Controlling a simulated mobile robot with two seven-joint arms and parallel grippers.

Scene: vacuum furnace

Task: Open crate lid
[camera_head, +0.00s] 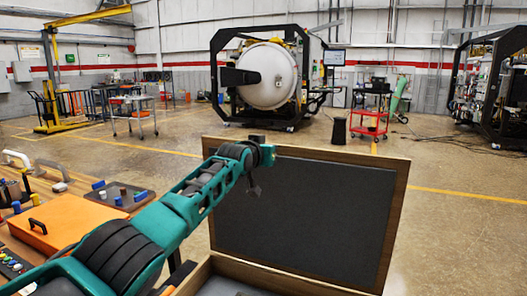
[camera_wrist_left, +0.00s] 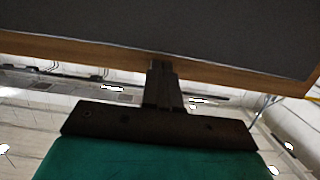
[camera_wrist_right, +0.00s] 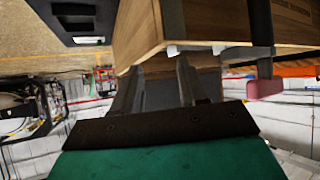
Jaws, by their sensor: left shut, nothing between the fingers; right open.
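The crate lid (camera_head: 325,210), a dark panel with a wooden frame, stands raised and nearly upright in the head view. The wooden crate body (camera_head: 275,277) shows below it at the bottom edge. My left gripper (camera_head: 254,188) is in front of the lid's dark inner face, near its upper left. In the left wrist view my left gripper (camera_wrist_left: 161,66) is shut and empty, its tips overlapping the lid's wooden edge (camera_wrist_left: 225,76); I cannot tell if they touch. My right gripper (camera_wrist_right: 160,66) is open and empty in the right wrist view, near a wooden crate corner (camera_wrist_right: 138,32).
A table on the left carries an orange case (camera_head: 68,222) and a dark tray (camera_head: 117,196) with blue parts. A red cart (camera_head: 369,122) and the round furnace (camera_head: 268,76) stand far behind. Floor behind the lid is clear. A pink-ended part (camera_wrist_right: 265,90) hangs right of the right gripper.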

